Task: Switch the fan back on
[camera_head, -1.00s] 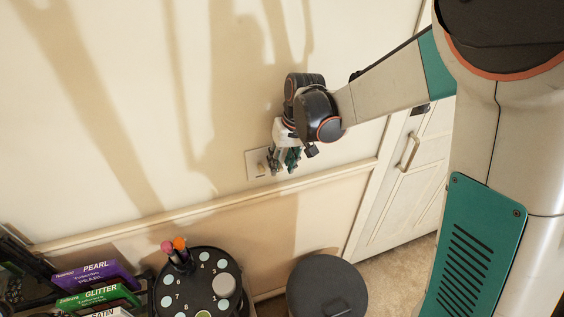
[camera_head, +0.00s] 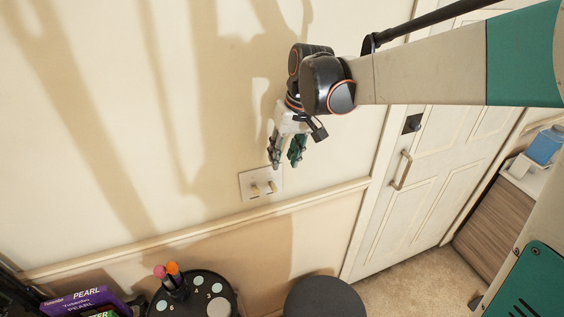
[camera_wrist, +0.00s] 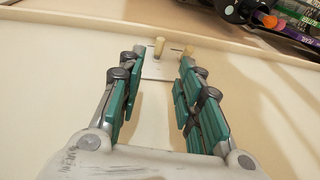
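A pale wall switch plate (camera_head: 247,184) with two small tan toggles, a left one (camera_head: 256,190) and a right one (camera_head: 272,187), is on the cream wall. My gripper (camera_head: 285,163) is just above the plate, pointing down, with its green-padded fingers apart and nothing between them. In the wrist view the plate (camera_wrist: 158,70) shows beyond the open fingers (camera_wrist: 160,65). One toggle (camera_wrist: 159,46) stands out in the gap and the other (camera_wrist: 188,51) is by the right fingertip. I cannot tell contact there. No fan is in view.
A wall rail (camera_head: 315,199) runs just below the plate. A black marker carousel (camera_head: 205,290) with markers and a dark round lid (camera_head: 323,298) are below. A panelled door (camera_head: 440,165) with a handle is to the right. Wall around the plate is clear.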

